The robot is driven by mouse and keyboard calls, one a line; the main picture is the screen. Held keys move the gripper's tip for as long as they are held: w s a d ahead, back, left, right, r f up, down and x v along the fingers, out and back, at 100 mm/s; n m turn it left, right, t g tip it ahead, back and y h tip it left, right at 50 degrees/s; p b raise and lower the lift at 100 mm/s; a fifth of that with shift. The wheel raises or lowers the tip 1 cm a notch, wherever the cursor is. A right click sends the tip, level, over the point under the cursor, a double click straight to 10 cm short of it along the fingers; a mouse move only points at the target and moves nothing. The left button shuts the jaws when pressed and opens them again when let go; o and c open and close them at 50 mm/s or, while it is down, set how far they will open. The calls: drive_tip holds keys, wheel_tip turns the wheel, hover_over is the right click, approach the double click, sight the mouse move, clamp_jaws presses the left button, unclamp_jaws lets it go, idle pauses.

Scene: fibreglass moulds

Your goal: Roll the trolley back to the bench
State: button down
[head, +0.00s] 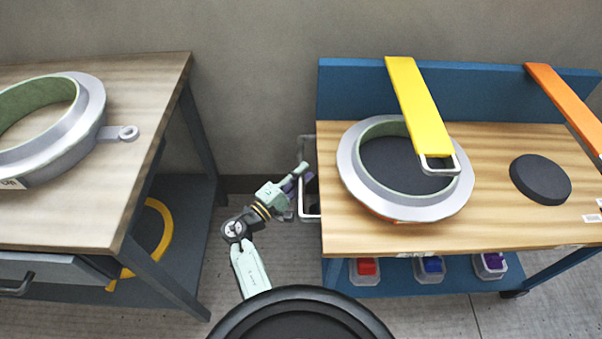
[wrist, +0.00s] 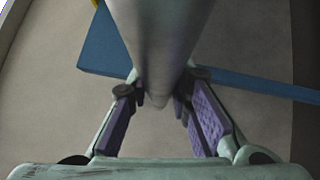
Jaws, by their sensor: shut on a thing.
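The trolley (head: 470,228) stands at the right, with a wooden top, blue frame and a castor (head: 513,293) at its right leg. A pale bar handle (head: 308,217) is on its left end. My gripper (head: 299,180) is at this handle, in the gap left of the trolley. In the wrist view my gripper (wrist: 168,110) has its purple pads on either side of the grey handle bar (wrist: 150,40), shut on it. The bench (head: 150,95), with a wooden top and grey legs, stands at the left, apart from the trolley.
On the trolley are a ring mould (head: 355,193), a dark disc (head: 540,180), a yellow strap (head: 415,100) and an orange strap (head: 570,105); small bins (head: 428,270) sit below. Another ring mould (head: 92,105) lies on the bench. Bare floor (head: 225,200) separates bench and trolley.

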idle(0.3)
drive_tip(key=a+b, duration=0.9)
drive_tip(key=a, duration=1.3)
drive_tip(key=shift+a, duration=0.3)
drive_tip(key=shift+a, duration=0.1)
drive_tip(key=c, duration=1.7)
unclamp_jaws()
drive_tip(key=shift+a, duration=0.1)
drive_tip(key=shift+o, duration=1.3)
drive_tip(key=shift+d, duration=0.2)
drive_tip(key=shift+s+a, duration=0.1)
